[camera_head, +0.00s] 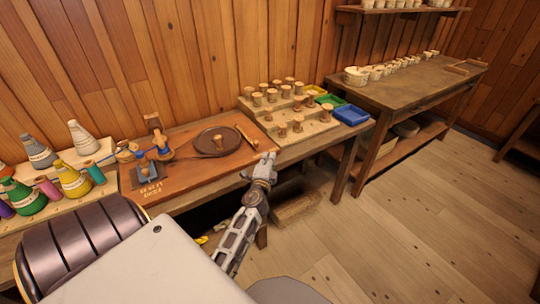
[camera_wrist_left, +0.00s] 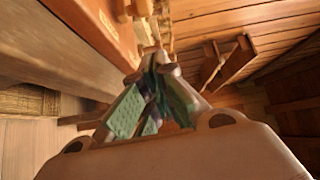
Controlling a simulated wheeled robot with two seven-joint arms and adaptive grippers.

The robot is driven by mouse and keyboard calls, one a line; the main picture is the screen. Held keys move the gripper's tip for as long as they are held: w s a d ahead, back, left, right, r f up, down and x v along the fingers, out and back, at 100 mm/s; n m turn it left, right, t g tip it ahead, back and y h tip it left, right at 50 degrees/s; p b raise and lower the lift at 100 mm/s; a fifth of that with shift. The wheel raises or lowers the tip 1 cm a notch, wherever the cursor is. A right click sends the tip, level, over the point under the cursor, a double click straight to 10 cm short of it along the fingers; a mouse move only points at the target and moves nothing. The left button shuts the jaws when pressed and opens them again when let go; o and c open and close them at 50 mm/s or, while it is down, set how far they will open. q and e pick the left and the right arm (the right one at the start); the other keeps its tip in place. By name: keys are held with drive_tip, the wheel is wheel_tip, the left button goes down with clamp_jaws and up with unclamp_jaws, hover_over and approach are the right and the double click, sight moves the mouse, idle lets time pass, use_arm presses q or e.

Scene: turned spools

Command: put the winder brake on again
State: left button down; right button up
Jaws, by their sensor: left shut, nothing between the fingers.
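The winder board (camera_head: 185,178) is a reddish-brown panel on the bench, with lettering near its front left. A dark round disc (camera_head: 217,140) sits on it, with a small wooden peg on top. Blue-and-wood winder parts (camera_head: 147,167) stand at the board's left. My left gripper (camera_head: 268,156) is shut and empty at the board's front right corner, near the lever's end. Its closed fingers also show in the left wrist view (camera_wrist_left: 155,65). My right gripper is out of view.
Thread cones (camera_head: 72,180) crowd the left. A stepped wooden rack (camera_head: 290,122) of spools stands right of the board, with a blue tray (camera_head: 351,115) beyond it. A second table (camera_head: 410,85) holds several pale cups. Open floor lies at front right.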

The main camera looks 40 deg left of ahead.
use_arm(q)
drive_tip(key=v, duration=0.2)
drive_tip(key=shift+s, duration=0.25)
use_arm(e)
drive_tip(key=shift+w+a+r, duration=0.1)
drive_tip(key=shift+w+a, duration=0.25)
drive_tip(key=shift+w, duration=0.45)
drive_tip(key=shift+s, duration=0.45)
